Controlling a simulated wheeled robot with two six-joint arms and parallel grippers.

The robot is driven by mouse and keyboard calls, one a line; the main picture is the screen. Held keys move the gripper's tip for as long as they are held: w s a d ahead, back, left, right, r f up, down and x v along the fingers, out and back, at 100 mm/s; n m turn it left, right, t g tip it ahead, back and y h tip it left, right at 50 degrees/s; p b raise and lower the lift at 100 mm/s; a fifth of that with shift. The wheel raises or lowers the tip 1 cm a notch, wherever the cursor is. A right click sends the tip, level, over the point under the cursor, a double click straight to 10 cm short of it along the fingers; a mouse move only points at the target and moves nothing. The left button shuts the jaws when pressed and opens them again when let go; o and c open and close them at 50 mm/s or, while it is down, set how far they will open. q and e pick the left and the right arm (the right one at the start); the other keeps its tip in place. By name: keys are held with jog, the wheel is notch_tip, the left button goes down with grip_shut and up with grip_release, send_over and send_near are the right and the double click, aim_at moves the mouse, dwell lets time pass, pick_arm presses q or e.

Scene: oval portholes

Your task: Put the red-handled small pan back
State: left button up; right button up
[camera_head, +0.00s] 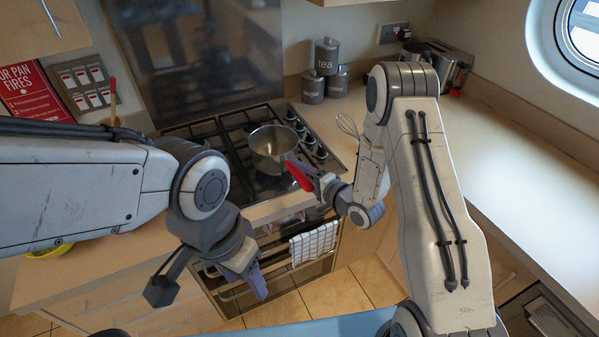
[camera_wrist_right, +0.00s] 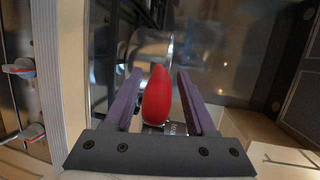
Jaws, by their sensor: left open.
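The small pan (camera_head: 272,146), round and metallic, is over the front right of the hob (camera_head: 225,140). I cannot tell whether it rests there. Its red handle (camera_head: 299,176) points toward me. My right gripper (camera_head: 311,174) is at the handle. In the right wrist view, the red handle (camera_wrist_right: 157,96) lies between the purple fingers of the right gripper (camera_wrist_right: 158,95), with a gap on each side. The pan body (camera_wrist_right: 150,50) shows beyond it, partly hidden. My left gripper (camera_head: 252,274) is open and empty, low in front of the oven, apart from the pan.
Grey canisters (camera_head: 326,58) stand at the back beside the hob. A whisk (camera_head: 347,125) is near the right arm. A toaster (camera_head: 445,65) stands in the back corner. A checked towel (camera_head: 314,243) hangs on the oven front. The right worktop (camera_head: 500,150) is mostly clear.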

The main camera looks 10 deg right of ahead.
jog(key=shift+r, duration=0.25)
jog(key=shift+s+d, duration=0.1)
jog(key=shift+d, duration=0.05)
jog(key=b+v, duration=0.2)
jog(key=v, duration=0.9)
jog(key=shift+s+r, duration=0.15)
jog(key=shift+s, duration=0.15)
jog(key=shift+d, duration=0.15)
